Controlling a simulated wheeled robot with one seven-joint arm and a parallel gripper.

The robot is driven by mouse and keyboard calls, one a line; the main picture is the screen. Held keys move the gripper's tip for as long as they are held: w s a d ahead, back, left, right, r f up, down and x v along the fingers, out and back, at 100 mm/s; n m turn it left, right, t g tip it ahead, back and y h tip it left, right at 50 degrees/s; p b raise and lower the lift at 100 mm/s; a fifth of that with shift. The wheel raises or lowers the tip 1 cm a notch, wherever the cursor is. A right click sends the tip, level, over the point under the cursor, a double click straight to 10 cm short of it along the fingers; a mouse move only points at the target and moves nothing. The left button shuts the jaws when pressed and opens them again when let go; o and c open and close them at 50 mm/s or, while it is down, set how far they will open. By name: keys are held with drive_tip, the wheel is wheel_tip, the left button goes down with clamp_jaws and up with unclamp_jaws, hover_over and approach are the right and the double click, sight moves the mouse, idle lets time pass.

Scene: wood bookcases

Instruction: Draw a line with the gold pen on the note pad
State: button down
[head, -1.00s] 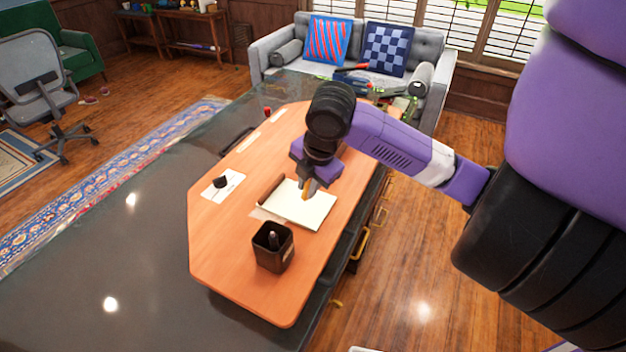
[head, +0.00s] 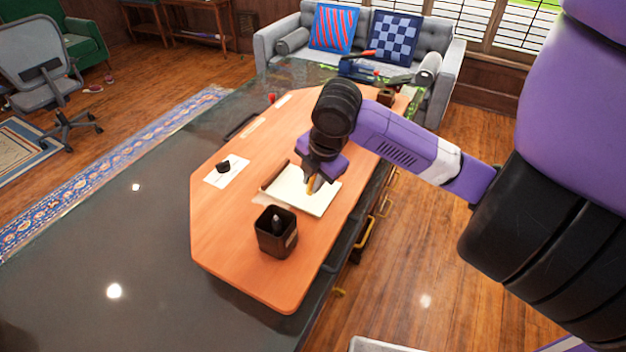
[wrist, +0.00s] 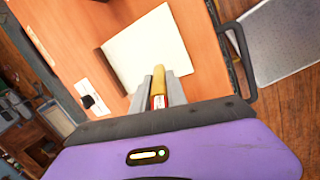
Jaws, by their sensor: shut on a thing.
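My gripper (head: 315,183) is over the note pad in the head view, fingers pointing down. It is shut on the gold pen (wrist: 159,82), which stands between the two grey fingers in the wrist view; a red and white part shows near its base. The note pad (head: 312,201) lies open on the orange desk board, with blank cream pages and a dark edge on its left. It also shows in the wrist view (wrist: 143,50). I cannot tell whether the pen tip touches the page. I see no clear line on it.
A dark pen cup (head: 277,238) with a pen in it stands just in front of the pad. A white card with a small black object (head: 224,166) lies to the left. The orange board (head: 230,240) is clear at its front left. Drawer handles (head: 366,232) stick out on the right side.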

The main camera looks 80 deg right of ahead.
sight(319, 197)
drive_tip(key=shift+f+b, duration=0.55)
idle(0.8)
drive_tip(key=shift+d, duration=0.15)
drive_tip(key=shift+s+d, duration=0.15)
drive_tip(key=shift+d, duration=0.4)
drive_tip(key=shift+d+b, duration=0.15)
drive_tip(key=shift+b, duration=0.2)
drive_tip(key=shift+s+d, duration=0.2)
drive_tip(key=shift+d, duration=0.35)
drive_tip(key=shift+d+b, duration=0.15)
drive_tip(key=shift+b, duration=0.2)
drive_tip(key=shift+s+d, duration=0.15)
drive_tip(key=shift+d, duration=0.4)
drive_tip(key=shift+d, duration=0.1)
